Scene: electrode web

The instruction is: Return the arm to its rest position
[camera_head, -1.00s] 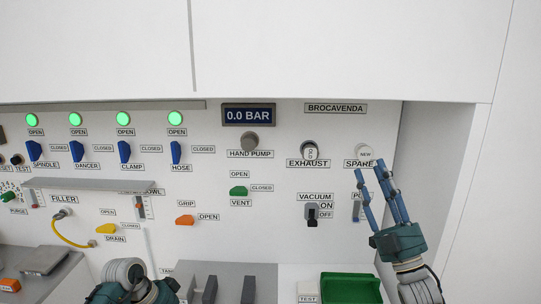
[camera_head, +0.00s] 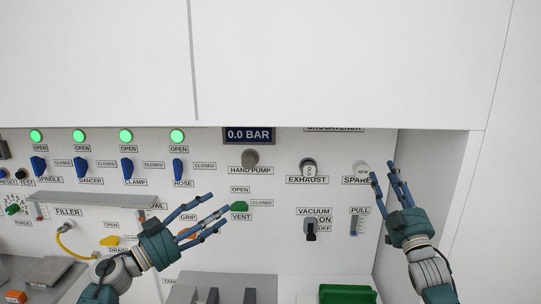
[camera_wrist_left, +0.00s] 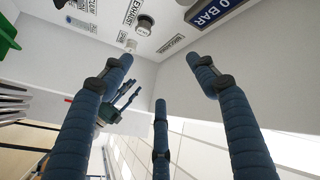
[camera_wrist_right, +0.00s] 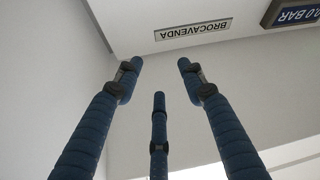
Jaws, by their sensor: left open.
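My left gripper (camera_head: 208,214) reaches in from the lower left in the head view. Its blue fingers are spread and empty, in front of the panel by the GRIP and VENT labels. They overlap part of the GRIP control in the picture; I cannot tell how far off the panel they are. My right gripper (camera_head: 386,176) points up at the right, just below and beside the white SPARE knob (camera_head: 361,168). In the right wrist view its fingers (camera_wrist_right: 160,75) are spread with nothing between them. The right gripper also shows in the left wrist view (camera_wrist_left: 128,95).
The panel carries several blue valve handles (camera_head: 178,170), the green VENT handle (camera_head: 239,206), the EXHAUST knob (camera_head: 308,168) and the VACUUM switch (camera_head: 310,229). A small shelf (camera_head: 95,199) juts out at left. A green tray (camera_head: 347,293) lies below. A white side wall (camera_head: 432,190) stands at right.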

